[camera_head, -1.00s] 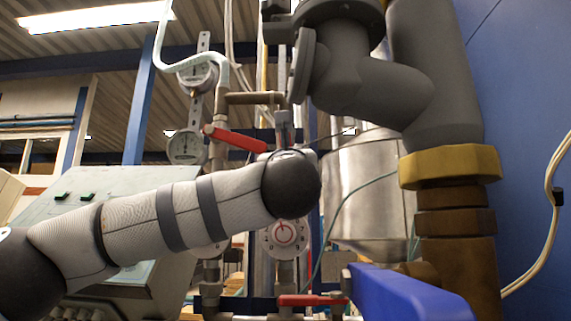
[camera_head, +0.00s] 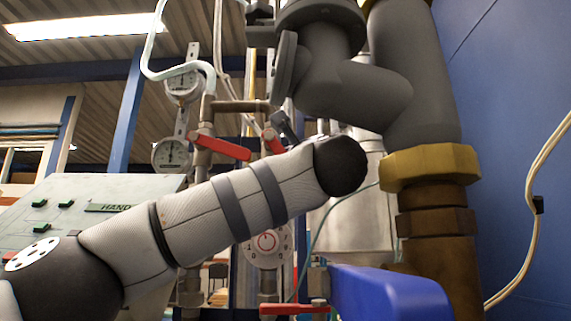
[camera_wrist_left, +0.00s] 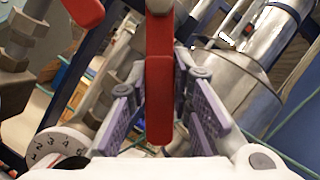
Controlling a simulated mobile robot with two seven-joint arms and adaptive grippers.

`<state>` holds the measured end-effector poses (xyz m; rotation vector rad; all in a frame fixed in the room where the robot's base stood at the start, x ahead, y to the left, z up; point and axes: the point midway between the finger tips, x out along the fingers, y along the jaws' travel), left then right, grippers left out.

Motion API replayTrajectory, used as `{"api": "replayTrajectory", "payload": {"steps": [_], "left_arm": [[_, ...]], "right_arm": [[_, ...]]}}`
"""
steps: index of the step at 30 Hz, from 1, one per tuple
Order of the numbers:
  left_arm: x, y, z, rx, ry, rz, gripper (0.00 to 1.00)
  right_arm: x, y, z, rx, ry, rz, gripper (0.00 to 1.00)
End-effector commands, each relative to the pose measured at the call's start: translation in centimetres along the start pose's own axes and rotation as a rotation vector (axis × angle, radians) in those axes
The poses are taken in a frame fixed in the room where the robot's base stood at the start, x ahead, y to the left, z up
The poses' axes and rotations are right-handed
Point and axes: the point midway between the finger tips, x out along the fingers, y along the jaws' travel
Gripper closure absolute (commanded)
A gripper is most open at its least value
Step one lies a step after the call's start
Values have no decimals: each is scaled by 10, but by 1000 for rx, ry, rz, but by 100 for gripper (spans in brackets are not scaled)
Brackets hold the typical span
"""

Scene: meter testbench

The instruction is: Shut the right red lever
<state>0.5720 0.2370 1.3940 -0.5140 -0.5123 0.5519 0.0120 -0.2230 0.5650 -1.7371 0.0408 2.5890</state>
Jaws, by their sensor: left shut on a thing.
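The right red lever (camera_head: 272,140) shows as a short red piece in the head view, just above my left forearm. In the left wrist view the red lever (camera_wrist_left: 160,95) stands upright in the middle, between the fingers of my left gripper (camera_wrist_left: 160,112). The gripper is shut on it, with a purple-grey pad on each side. In the head view my left arm hides most of the gripper and much of the lever. Another red lever (camera_head: 220,147) sits to its left on the neighbouring pipe. My right gripper is not in view.
A thick grey pipe (camera_head: 420,90) with a brass collar (camera_head: 428,167) stands close at the right. A blue part (camera_head: 388,293) juts out below it. A lower red lever (camera_head: 293,309), a dial (camera_head: 267,242) and gauges (camera_head: 171,153) are nearby. A control panel (camera_head: 85,205) is at the left.

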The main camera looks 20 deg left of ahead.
Motion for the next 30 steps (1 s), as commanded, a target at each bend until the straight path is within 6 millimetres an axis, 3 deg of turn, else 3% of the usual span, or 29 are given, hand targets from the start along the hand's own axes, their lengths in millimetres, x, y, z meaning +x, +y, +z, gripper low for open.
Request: {"api": "replayTrajectory", "payload": {"steps": [11, 12, 13, 26, 30], "left_arm": [[0, -1, 2, -7, -2, 0, 100], [0, -1, 2, -7, -2, 0, 76], [0, -1, 2, -7, -2, 0, 71], [0, 0, 1, -3, 0, 0, 71], [1, 6, 2, 71, -1, -30, 71]], "right_arm": [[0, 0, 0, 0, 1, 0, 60], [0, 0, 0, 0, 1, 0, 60], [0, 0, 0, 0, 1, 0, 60], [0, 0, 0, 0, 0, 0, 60], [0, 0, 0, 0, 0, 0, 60]]}}
